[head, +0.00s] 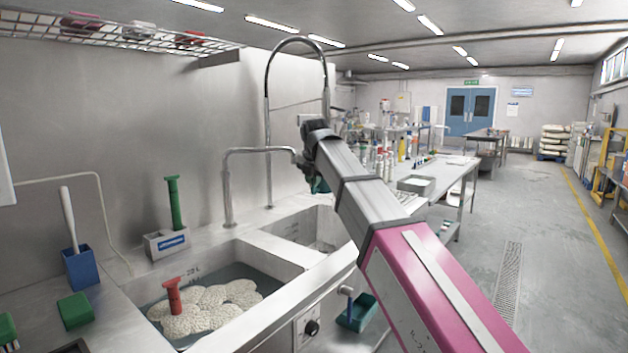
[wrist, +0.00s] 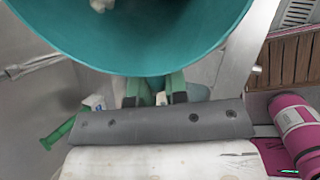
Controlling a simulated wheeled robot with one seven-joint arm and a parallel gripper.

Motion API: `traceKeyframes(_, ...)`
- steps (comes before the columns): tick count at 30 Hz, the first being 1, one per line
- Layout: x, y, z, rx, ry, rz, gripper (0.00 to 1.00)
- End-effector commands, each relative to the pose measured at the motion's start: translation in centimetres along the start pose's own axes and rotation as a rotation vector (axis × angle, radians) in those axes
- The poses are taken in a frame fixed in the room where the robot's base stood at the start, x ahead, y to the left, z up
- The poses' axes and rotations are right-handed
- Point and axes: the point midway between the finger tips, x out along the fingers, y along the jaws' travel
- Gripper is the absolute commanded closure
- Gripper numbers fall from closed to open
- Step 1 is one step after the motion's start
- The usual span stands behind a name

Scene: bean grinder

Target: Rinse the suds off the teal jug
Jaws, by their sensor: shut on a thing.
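The teal jug (wrist: 140,45) fills the top of the wrist view, its wide rim close to the camera. A small white patch of suds (wrist: 103,4) shows inside it. My gripper (wrist: 155,90) is shut on the jug, with its two green-tipped fingers below the rim. The exact grip point is partly hidden. In the head view only a sliver of the teal jug (head: 319,186) shows beside my arm, above the right basin (head: 310,228). The end of the bent tap (head: 258,151) is close to my wrist. I cannot tell whether water runs.
The left basin (head: 205,262) holds dark water, white foam (head: 215,300) and a red-handled tool (head: 173,296). A blue holder (head: 79,268) with a brush, a green sponge (head: 75,310) and a grey caddy (head: 166,243) stand at left. A tall hose tap (head: 267,110) rises behind.

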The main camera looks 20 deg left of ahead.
Motion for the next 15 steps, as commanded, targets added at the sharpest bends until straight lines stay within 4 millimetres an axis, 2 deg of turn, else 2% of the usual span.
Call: traceKeyframes(15, 2.9, 2.0, 3.0, 0.000, 0.000, 0.000, 1.00)
